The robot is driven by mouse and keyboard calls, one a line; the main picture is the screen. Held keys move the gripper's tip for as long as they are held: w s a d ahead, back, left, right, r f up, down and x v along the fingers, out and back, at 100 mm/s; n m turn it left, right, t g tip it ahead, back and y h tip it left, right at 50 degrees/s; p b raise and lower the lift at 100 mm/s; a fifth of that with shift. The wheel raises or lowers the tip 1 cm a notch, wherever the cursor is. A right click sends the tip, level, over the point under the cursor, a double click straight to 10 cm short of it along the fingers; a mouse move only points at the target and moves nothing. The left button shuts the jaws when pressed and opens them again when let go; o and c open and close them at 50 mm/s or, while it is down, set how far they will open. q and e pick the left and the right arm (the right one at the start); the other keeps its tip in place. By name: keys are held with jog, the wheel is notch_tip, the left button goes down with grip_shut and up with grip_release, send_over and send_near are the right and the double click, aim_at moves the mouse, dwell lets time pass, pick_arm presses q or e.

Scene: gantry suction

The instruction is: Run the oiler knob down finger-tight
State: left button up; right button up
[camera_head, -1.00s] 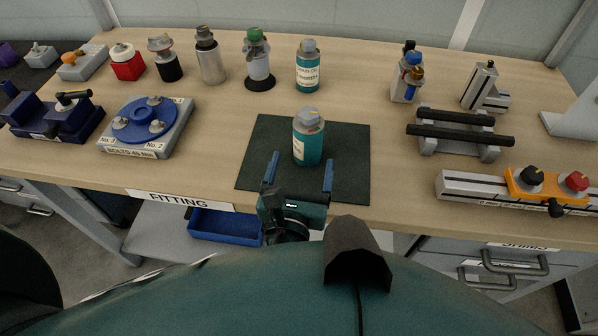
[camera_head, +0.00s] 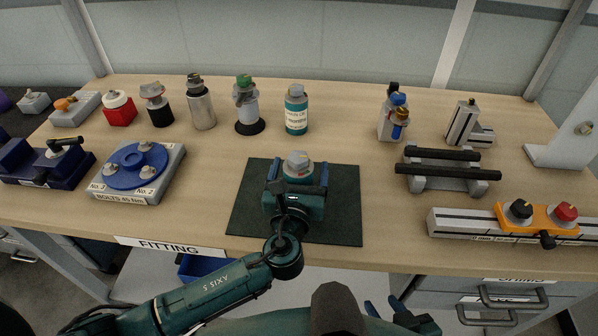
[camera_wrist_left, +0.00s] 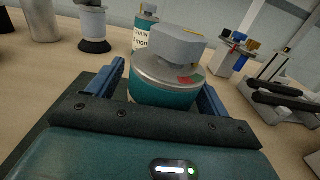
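A teal canister (camera_head: 297,161) with a grey winged knob stands upright on a dark mat (camera_head: 342,215). In the left wrist view, the grey knob (camera_wrist_left: 178,44) sits above a silver collar with red and green marks, on the teal body (camera_wrist_left: 165,95). My left gripper (camera_head: 298,172) reaches in from the front, its blue fingers on either side of the canister. It is open, with a gap visible at its left finger; contact at the other is unclear. My right gripper (camera_head: 384,307) is at the bottom edge, its blue fingers apart and empty.
A labelled teal bottle (camera_head: 296,112) and a green-capped container (camera_head: 248,105) stand behind the mat. A blue turntable fixture (camera_head: 135,165) is at left, a grey stand with black bars (camera_head: 445,175) at right. Bare table lies either side of the mat.

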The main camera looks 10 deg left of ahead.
pick_arm(q)
jog(key=c, duration=0.3)
dwell(0.7)
jog(key=c, duration=1.4)
jog(key=shift+o, duration=0.2)
